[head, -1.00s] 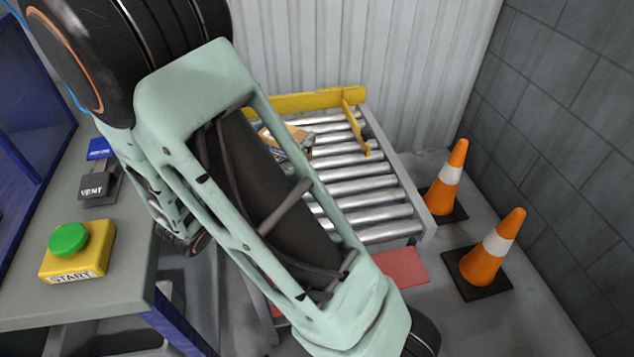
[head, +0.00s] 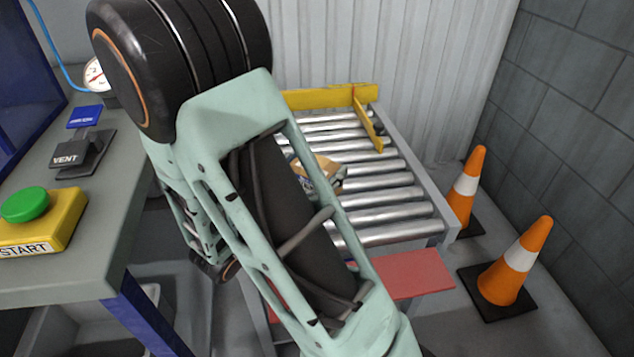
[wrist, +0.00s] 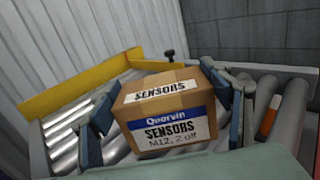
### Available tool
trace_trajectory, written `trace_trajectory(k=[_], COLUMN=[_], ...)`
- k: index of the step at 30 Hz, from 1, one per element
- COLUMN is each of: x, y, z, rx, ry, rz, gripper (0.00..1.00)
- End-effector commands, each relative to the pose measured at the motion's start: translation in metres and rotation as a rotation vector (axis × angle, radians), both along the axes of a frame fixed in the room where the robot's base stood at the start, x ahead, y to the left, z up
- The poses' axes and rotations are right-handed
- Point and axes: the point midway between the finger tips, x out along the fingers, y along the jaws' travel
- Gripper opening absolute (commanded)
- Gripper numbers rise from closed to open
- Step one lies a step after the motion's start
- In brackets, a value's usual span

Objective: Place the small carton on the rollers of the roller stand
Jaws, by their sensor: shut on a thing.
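The small carton (wrist: 160,110) is brown with a white and blue label reading "SENSORS". In the wrist view it sits between the two fingers of my gripper (wrist: 165,115), which is shut on it. The rollers of the roller stand (wrist: 62,135) lie behind and below it; I cannot tell whether it touches them. In the head view the carton (head: 322,169) shows only in part beside my arm, over the rollers (head: 395,197) of the stand. My arm hides the stand's left side and most of my gripper.
A yellow guide (head: 330,97) edges the back of the stand. A red plate (head: 412,274) lies at its front. Two orange cones (head: 465,187) (head: 517,265) stand to the right. A bench (head: 95,235) with a green START button (head: 25,205) is at left. Several rollers at right are bare.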

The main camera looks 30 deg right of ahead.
Motion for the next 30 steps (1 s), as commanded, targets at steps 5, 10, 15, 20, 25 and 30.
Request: trace_trajectory(k=[5,10,15,20,25,30], x=[0.000,0.000,0.000,0.000,0.000,0.000], y=[0.000,0.000,0.000,0.000,0.000,0.000], z=[-0.025,-0.037,-0.035,-0.040,-0.039,-0.039], rx=[-0.002,-0.001,0.000,0.000,0.000,0.000], ry=[0.002,0.000,-0.001,0.000,-0.001,-0.001], rz=[0.000,0.000,0.000,0.000,0.000,0.000], gripper=[0.44,0.44,0.44,0.73,0.89,0.89])
